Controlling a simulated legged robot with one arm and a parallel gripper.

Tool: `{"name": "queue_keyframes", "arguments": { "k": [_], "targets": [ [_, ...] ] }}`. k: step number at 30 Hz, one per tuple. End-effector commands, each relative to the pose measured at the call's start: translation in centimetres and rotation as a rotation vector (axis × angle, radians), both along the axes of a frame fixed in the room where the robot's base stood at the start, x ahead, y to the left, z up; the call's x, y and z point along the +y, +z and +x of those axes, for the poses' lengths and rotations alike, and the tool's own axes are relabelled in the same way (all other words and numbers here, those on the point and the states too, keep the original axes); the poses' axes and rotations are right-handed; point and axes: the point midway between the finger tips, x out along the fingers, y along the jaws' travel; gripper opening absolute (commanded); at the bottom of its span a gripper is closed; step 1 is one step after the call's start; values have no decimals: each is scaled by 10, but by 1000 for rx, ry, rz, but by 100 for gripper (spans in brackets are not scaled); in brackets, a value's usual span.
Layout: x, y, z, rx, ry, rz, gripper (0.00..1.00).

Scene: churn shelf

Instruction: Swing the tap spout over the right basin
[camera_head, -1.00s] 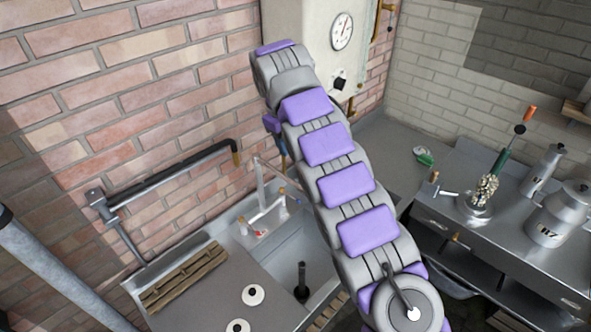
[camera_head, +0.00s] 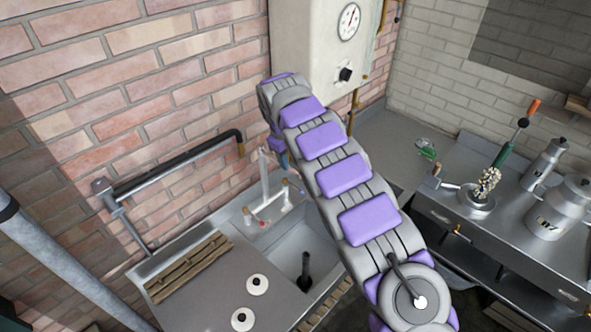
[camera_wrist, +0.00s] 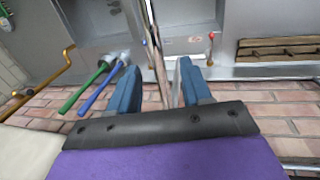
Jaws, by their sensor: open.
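The metal tap (camera_head: 264,178) rises at the back of the sink against the brick wall. Its upright pipe and red-marked handle (camera_head: 262,223) show; the spout's far part is hidden behind my arm. One basin (camera_head: 287,243) shows left of my arm, with a dark upright piece in it; the other is hidden there. In the wrist view, the wall is at the bottom and two basin areas show at the top. My gripper (camera_wrist: 157,84) is open, its blue fingers on either side of a thin pipe that seems to be the tap's. I cannot tell whether they touch it.
A wooden slatted rack (camera_head: 190,268) and two white round pieces (camera_head: 257,285) are on the left counter. A wall pipe (camera_head: 175,165) runs left of the tap. A boiler with a gauge (camera_head: 349,21) hangs above. Green and blue rods (camera_wrist: 95,90) are beside my gripper.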

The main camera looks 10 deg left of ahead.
Motion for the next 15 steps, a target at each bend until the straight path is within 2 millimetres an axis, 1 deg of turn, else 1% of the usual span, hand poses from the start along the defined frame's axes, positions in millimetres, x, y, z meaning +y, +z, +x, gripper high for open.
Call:
{"name": "queue_keyframes", "arguments": {
  "k": [1, 7, 11, 15],
  "targets": [
    [-5, -10, 1, 4, -4, -1, 48],
    [-19, -41, 7, 3, -6, 6, 48],
    [-23, -53, 9, 0, -6, 9, 48],
    [-18, -62, 10, -2, -4, 7, 48]
  ]
}}
